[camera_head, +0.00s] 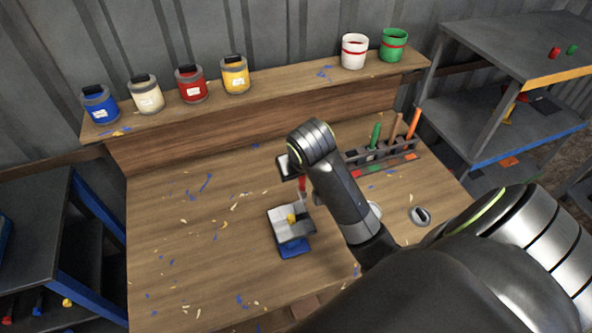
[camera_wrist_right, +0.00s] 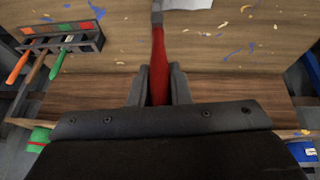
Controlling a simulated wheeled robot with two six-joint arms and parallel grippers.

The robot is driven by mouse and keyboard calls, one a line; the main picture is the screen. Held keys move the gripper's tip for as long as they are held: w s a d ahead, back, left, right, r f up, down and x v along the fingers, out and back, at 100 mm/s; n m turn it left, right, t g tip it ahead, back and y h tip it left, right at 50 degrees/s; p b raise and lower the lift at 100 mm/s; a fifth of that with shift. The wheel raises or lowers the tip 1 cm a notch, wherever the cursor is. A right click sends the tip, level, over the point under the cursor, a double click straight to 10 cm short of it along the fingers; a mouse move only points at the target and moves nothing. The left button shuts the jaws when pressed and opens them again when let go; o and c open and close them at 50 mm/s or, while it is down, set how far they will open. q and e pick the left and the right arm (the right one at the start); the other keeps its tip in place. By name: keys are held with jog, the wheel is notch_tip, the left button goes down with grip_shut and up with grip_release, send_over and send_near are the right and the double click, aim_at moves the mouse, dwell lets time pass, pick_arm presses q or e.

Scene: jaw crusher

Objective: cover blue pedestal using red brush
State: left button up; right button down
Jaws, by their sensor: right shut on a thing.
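The red brush (camera_head: 302,184) points down, its lower end close to the back edge of a grey-white angular piece. This piece sits over the blue pedestal (camera_head: 293,249), whose blue front shows below it. A small yellow thing (camera_head: 291,218) is at the middle of the piece. My right gripper (camera_head: 300,176) is shut on the brush's red handle, just behind the pedestal. In the right wrist view the red handle (camera_wrist_right: 158,65) runs between both fingers, with a grey ferrule at its far end. The bristles are hard to make out. My left gripper is out of view.
A tool rack (camera_head: 380,157) with green, brown and orange handles stands behind my right forearm. Paint jars (camera_head: 193,86) and two cups (camera_head: 354,50) line the back shelf. A small dark oval item (camera_head: 420,216) lies right. The left tabletop is clear except for paint flecks.

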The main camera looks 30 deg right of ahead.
aim_at(302, 188)
jog(key=shift+a, duration=0.15)
jog(key=shift+f, duration=0.1)
jog(key=shift+f+b, duration=0.3)
jog(key=shift+f, duration=1.85)
jog(key=shift+s, duration=0.1)
jog(key=shift+s+r+p, duration=0.15)
jog(key=shift+s+p, duration=0.2)
jog(key=shift+s, duration=0.25)
jog(key=shift+w, duration=0.7)
dwell(0.4)
